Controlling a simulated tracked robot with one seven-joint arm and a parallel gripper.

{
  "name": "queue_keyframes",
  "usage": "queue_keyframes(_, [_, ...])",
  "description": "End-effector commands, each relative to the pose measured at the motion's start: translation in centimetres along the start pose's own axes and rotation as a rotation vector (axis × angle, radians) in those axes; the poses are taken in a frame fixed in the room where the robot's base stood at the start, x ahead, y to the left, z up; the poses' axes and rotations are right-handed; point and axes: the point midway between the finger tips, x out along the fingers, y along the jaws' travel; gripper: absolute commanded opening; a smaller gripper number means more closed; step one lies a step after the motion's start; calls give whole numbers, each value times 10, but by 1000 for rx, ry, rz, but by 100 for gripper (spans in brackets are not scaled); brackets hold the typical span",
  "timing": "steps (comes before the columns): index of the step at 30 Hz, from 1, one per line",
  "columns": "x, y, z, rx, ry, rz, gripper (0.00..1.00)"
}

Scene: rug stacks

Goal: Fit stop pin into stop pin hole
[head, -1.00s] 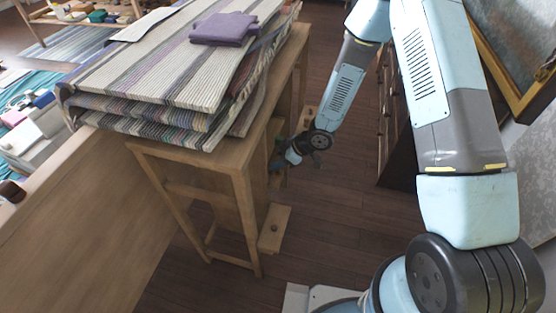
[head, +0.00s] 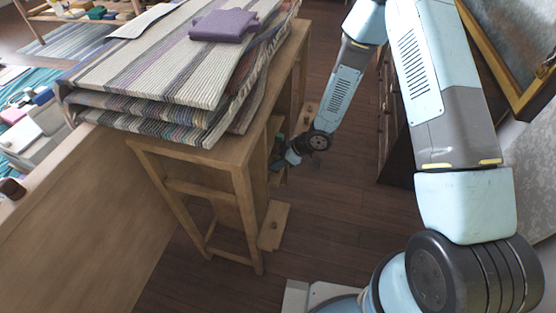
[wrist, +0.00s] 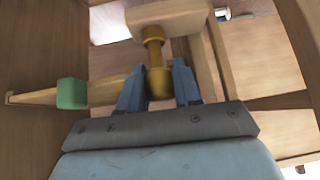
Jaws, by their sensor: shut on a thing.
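The stop pin (wrist: 158,82), a brass-coloured turned piece with a collar, is between the two blue fingers of my gripper (wrist: 158,92) in the wrist view. My gripper is shut on its thick end. The pin's far end points up the picture and meets or overlaps a pale wooden block (wrist: 185,17). I cannot tell whether it is touching or inside a hole; the stop pin hole is not visible there. In the head view my gripper (head: 278,165) is small, beside the wooden frame, and the pin cannot be made out.
Wooden frame members crowd both sides. In the head view, striped rugs (head: 170,75) and a purple folded cloth (head: 222,25) lie on the wooden stand (head: 215,158). Dark floor (head: 335,215) is clear to its right.

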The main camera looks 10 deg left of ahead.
Motion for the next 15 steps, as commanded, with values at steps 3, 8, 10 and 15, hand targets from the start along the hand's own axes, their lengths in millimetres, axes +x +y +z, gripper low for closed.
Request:
queue_keyframes(3, [0,0,0,0,0,0,6])
queue_keyframes(8, [0,0,0,0,0,-1,45])
queue_keyframes(10, [0,0,0,0,0,-1,52])
queue_keyframes(15, [0,0,0,0,0,-1,63])
